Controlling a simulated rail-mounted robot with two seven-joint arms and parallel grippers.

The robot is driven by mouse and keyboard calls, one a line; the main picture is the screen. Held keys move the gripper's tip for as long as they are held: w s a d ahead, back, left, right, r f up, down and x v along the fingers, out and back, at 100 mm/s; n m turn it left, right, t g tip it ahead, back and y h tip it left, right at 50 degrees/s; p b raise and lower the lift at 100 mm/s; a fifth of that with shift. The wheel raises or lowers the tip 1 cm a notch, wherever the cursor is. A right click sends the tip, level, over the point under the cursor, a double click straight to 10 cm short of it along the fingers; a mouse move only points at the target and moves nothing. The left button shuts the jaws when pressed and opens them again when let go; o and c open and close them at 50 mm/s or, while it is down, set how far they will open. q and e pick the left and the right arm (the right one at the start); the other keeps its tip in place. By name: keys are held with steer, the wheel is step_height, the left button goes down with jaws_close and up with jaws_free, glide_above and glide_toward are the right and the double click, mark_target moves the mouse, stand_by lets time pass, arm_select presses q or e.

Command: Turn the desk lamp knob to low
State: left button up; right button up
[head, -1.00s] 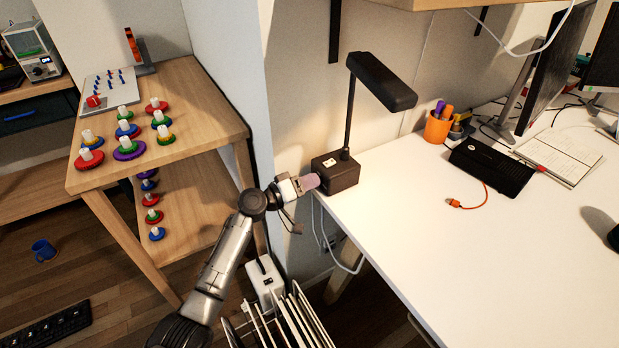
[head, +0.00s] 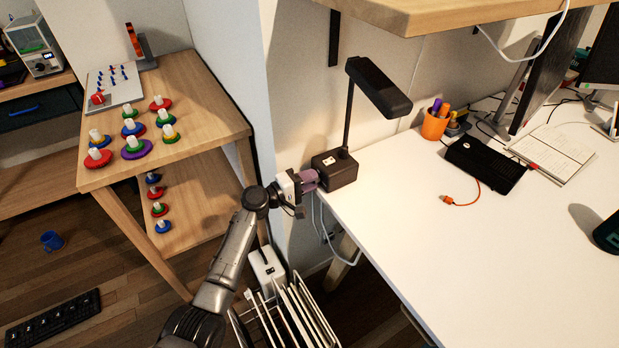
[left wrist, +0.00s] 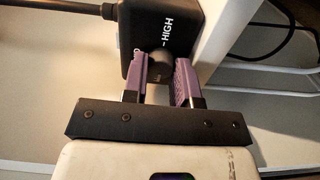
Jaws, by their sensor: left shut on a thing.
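In the left wrist view the base (left wrist: 150,22) carries a HIGH label with a short mark beside a round dark knob (left wrist: 158,68). My left gripper (head: 311,180) is at the base's left side. In the left wrist view its purple fingers (left wrist: 160,74) lie on both sides of the knob, shut on it. The knob's pointer and any LOW label cannot be made out. My right gripper is not in view.
A white cable (head: 325,222) hangs below the desk corner. A rack (head: 290,315) stands on the floor below my left arm. An orange pen cup (head: 434,124) and a black box (head: 485,163) sit further right. The desk's front area (head: 430,240) is clear.

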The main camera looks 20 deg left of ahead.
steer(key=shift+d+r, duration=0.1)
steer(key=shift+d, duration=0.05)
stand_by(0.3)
arm_select(q)
steer(key=o, duration=0.9)
steer(key=shift+f, duration=0.1)
steer(key=shift+s+a, duration=0.15)
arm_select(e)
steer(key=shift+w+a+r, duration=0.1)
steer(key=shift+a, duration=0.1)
